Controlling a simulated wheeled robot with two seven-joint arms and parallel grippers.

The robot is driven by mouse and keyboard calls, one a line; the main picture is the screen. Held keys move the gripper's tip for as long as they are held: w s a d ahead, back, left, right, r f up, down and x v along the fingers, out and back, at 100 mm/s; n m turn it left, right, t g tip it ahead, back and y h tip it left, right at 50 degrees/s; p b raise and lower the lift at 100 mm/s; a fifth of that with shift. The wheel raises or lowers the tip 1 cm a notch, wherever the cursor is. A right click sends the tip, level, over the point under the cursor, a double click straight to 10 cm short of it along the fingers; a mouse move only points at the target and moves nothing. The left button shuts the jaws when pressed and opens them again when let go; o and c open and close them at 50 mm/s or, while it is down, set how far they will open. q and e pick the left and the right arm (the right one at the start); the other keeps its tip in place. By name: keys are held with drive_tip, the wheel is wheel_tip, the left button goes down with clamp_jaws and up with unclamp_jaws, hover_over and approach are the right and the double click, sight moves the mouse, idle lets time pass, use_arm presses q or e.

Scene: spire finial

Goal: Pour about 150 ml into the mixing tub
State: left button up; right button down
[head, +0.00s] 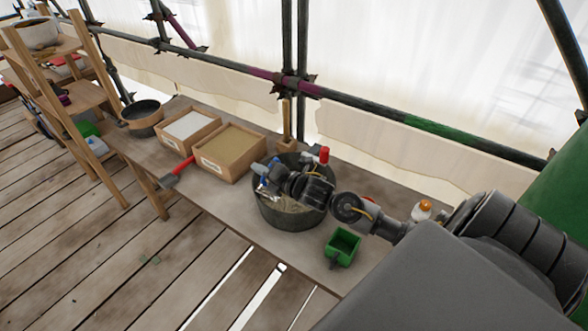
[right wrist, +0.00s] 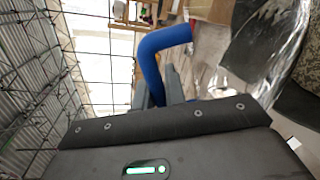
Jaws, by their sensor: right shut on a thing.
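The mixing tub (head: 285,221) is a round dark tub on the bench, with grey-beige material in its bottom. My right gripper (head: 268,185) is over the tub's left part, shut on the blue handle of a clear jug. In the right wrist view, the blue handle (right wrist: 150,62) rises between the jaws, and the clear jug (right wrist: 268,35) is at the upper right, looking tilted. A dark curved surface beyond it seems to be the tub. My arm hides much of the tub's inside. I cannot tell the liquid level or whether any is flowing. My left gripper is not in view.
Left of the tub are a wooden box of tan material (head: 228,150), a box of white material (head: 187,127), a dark bowl (head: 142,116) and a red-handled tool (head: 178,172). A small green container (head: 342,247) stands front right. Scaffold poles (head: 370,113) run behind the bench.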

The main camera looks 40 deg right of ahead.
sight(257, 190)
drive_tip(key=shift+w+d+r+m+p, duration=0.1)
drive_tip(key=shift+d+r+m+p, duration=0.3)
drive_tip(key=shift+p, duration=0.3)
drive_tip(key=shift+a+f+b, duration=0.2)
drive_tip(key=shift+f+b, duration=0.05)
drive_tip(key=shift+b, duration=0.15)
drive_tip(key=a+f+n+b, duration=0.1)
drive_tip(key=b, duration=0.2)
drive_tip(key=a+f+n+b, duration=0.1)
drive_tip(key=f+n+b, duration=0.1)
drive_tip(key=b, duration=0.1)
drive_tip(key=shift+s+a+h, duration=0.2)
drive_tip(key=shift+s+h, duration=0.1)
drive_tip(key=shift+s, duration=0.1)
drive_tip(key=shift+r+n+t, duration=0.3)
drive_tip(key=shift+r+n, duration=0.1)
drive_tip(key=shift+s+a+f+n+b, duration=0.1)
drive_tip(key=shift+a+f+n+b, duration=0.15)
drive_tip(key=shift+f+b, duration=0.6)
drive_tip(key=shift+a+r+n+b, duration=0.15)
drive_tip(key=shift+a+n+b, duration=0.1)
drive_tip(key=shift+n+b, duration=0.1)
drive_tip(key=shift+r, duration=0.1)
